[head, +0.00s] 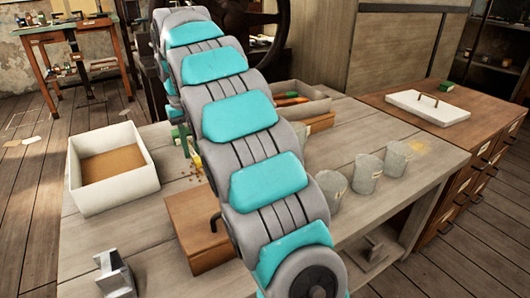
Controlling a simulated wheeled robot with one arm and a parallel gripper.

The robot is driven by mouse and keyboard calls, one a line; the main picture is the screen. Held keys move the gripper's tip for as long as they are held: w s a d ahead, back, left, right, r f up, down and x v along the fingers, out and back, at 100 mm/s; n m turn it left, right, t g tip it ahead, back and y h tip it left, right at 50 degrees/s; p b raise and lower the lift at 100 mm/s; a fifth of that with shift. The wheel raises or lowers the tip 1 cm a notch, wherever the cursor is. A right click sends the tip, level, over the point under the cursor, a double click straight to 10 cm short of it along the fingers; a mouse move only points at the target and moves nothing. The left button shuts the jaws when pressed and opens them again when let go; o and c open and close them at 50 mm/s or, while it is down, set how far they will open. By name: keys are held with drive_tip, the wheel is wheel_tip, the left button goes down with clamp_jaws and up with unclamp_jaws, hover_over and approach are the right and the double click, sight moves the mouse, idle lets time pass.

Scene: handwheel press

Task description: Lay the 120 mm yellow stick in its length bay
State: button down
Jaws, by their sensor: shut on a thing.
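My arm runs across the middle of the head view and bends down behind itself at the upper left. My gripper's fingers are hidden behind it, so I cannot see what they hold. I cannot make out the yellow stick. A grey tray (318,107) at the back of the table holds a few coloured sticks, green and orange-red among them. My arm hides its left part, and I cannot tell which bay is the 120 mm one. A small green piece (180,139) shows at the arm's left edge, partly hidden.
A white open box (118,190) stands at left. A wooden box (195,243) is partly under my arm in view. Grey metal cups (367,174) stand at right, with a metal bracket (115,277) at front left. A cabinet (470,135) carries a white lid (428,107).

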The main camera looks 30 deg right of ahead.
wheel_tip(320, 180, down, 3)
drive_tip(key=shift+d+r+b, duration=0.1)
drive_tip(key=shift+r+b, duration=0.05)
drive_tip(key=shift+b, duration=0.15)
drive_tip(key=d, duration=0.5)
drive_tip(key=s+d+f, duration=0.1)
drive_tip(key=d, duration=0.4)
drive_tip(key=s+d+p, duration=0.1)
drive_tip(key=d, duration=0.4)
drive_tip(key=shift+f, duration=0.2)
drive_tip(key=shift+d+f, duration=0.2)
drive_tip(key=shift+f, duration=0.7)
drive_tip(key=shift+d+f, duration=0.15)
drive_tip(key=shift+f, duration=0.75)
drive_tip(key=shift+f, duration=0.1)
drive_tip(key=c, duration=0.8)
unclamp_jaws()
